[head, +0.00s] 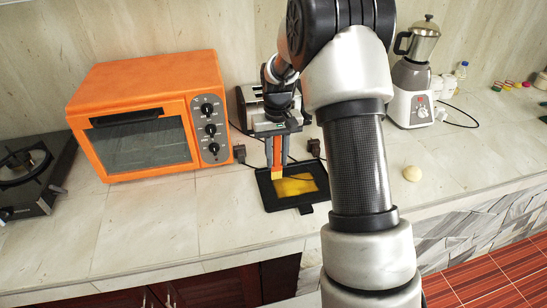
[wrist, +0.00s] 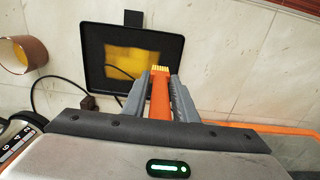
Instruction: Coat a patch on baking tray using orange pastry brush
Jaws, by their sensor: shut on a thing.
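My gripper (head: 277,158) is shut on the orange pastry brush (head: 277,150), which points down with its yellow bristles lowest. The brush also shows between the two grey fingers in the wrist view (wrist: 160,98). The black baking tray (head: 266,195) lies on the counter below, with a yellow coated patch (head: 296,186) on its floor. In the head view the bristles overlap the tray's upper left part; I cannot tell whether they touch it. In the wrist view the tray (wrist: 94,82) is beyond the fingers, and the bristles appear at its right edge.
An orange toaster oven (head: 145,90) stands left of the tray, and a black stove (head: 35,175) is farther left. A toaster (head: 245,105) is behind my gripper.

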